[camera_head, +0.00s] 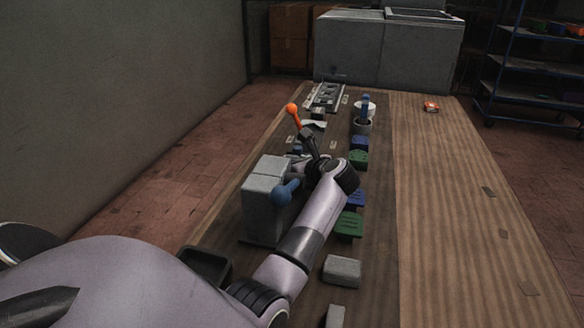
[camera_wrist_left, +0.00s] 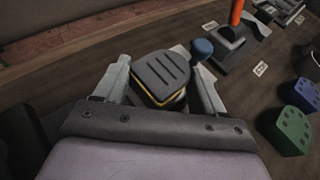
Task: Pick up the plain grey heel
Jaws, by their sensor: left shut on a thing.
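My left gripper (camera_wrist_left: 162,70) is shut on a dark grey heel (camera_wrist_left: 158,80) with grooves in its top and a thin yellow line along its edge. The heel sits between the two fingers in the left wrist view. A blue knob (camera_wrist_left: 203,47) is close behind it. In the head view my left arm reaches forward over the table, and its wrist largely hides the fingers and the heel. What lies under the heel is hidden. My right gripper is not in view.
A grey block-shaped machine (camera_head: 262,195) with a blue ball handle (camera_head: 285,193) stands left of my forearm. An orange-knobbed lever (camera_head: 292,109) rises beyond. Green (camera_head: 349,224) and blue pieces line the right side. A grey block (camera_head: 342,270) lies nearer. The table's right half is mostly clear.

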